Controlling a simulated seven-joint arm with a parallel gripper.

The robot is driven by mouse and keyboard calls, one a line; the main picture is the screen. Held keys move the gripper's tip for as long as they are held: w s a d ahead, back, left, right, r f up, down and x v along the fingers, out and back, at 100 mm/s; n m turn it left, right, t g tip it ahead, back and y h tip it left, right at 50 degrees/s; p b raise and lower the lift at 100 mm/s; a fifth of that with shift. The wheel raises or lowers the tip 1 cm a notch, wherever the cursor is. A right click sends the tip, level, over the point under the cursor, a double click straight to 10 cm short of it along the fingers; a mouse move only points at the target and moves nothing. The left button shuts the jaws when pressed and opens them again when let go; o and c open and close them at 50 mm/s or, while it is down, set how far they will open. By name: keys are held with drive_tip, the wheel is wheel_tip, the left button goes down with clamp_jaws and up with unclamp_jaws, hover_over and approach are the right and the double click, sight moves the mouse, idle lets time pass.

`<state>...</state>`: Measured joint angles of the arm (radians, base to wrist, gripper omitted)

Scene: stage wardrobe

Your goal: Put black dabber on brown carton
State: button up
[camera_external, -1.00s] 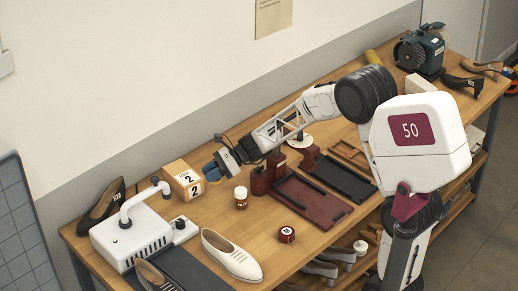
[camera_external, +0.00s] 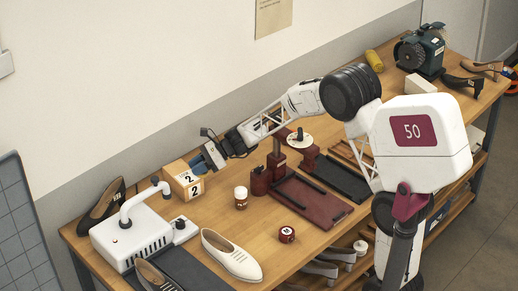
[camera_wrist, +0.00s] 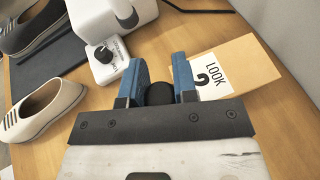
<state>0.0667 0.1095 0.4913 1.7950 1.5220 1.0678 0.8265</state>
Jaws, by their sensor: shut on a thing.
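The brown carton (camera_external: 177,172) stands on the bench near the wall, with white labels marked "2"; the wrist view shows it (camera_wrist: 252,62) with a "LOOK 2" label, right of my fingers. My gripper (camera_external: 203,160) has blue fingers and is just above and beside the carton's back right side. In the wrist view my gripper (camera_wrist: 159,72) is shut on the black dabber (camera_wrist: 160,93), whose dark rounded top shows between the fingers. The dabber's lower part is hidden there, and I cannot make the dabber out in the external view.
A white machine with a bent pipe (camera_external: 130,235) stands left of the carton. A white-capped bottle (camera_external: 241,198), a cream shoe (camera_external: 231,254) and a dark red jar (camera_external: 287,234) stand in front. A dark red press (camera_external: 310,197) is to the right. Bare bench lies between them.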

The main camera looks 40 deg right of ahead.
drive_tip(key=w, duration=0.6)
drive_tip(key=w+a+f, duration=0.1)
drive_tip(key=w, duration=0.2)
drive_tip(key=shift+w+a, duration=0.1)
drive_tip(key=shift+w, duration=0.3)
drive_tip(key=shift+f, duration=1.7)
drive_tip(key=shift+f, duration=0.15)
drive_tip(key=o, duration=0.9)
drive_tip(key=v, duration=0.7)
drive_tip(key=shift+s+r, duration=0.15)
drive_tip(key=shift+r, duration=0.15)
